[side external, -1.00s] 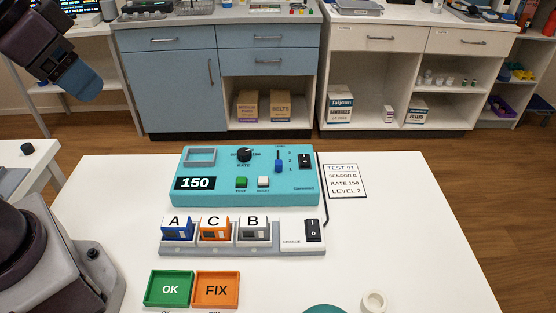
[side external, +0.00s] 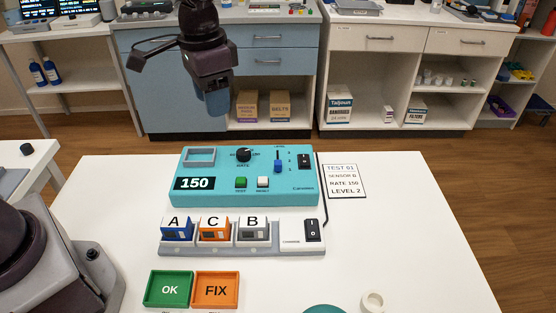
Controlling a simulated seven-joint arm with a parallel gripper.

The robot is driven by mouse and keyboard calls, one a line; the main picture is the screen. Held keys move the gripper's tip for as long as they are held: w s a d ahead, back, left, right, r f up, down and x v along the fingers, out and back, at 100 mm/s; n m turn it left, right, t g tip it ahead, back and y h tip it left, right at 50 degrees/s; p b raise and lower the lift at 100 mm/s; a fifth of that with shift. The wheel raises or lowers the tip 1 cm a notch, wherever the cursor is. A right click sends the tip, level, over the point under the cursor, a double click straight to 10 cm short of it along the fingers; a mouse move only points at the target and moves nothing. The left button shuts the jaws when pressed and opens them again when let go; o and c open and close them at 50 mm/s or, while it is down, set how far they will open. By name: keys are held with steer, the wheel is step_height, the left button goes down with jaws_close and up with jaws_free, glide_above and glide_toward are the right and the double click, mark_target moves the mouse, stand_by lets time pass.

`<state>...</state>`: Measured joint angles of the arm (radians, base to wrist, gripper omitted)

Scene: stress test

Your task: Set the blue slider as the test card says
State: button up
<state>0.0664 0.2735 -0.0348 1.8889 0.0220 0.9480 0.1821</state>
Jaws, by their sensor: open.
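The blue slider (side external: 278,166) stands on the right part of the turquoise test box (side external: 216,198), in a short vertical slot with small level marks too fine to read surely. The box's display (side external: 195,183) reads 150. The test card (side external: 345,181) lies on the table right of the box and reads TEST 01, SENSOR B, RATE 150, LEVEL 2. My gripper (side external: 213,104) is in the air, up and left of the slider in the picture and apart from the box. Its fingers point down and look empty.
The box also carries a black rate knob (side external: 244,155), a green button (side external: 241,182), a white button (side external: 263,182) and a black switch (side external: 304,161). In front are sensors A (side external: 176,229), C (side external: 214,229) and B (side external: 253,229), then the OK tray (side external: 148,302) and FIX tray (side external: 199,302).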

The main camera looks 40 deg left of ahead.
mark_target(278, 162)
steer(key=shift+w+d+f+m, duration=1.45)
steer(key=shift+w+f+m, duration=1.35)
steer(key=shift+w+f, duration=2.55)
steer(key=f, duration=0.3)
steer(key=w+f, duration=0.1)
steer(key=f, duration=0.2)
steer(key=w+f, duration=0.1)
steer(key=f, duration=0.3)
steer(key=shift+f, duration=0.1)
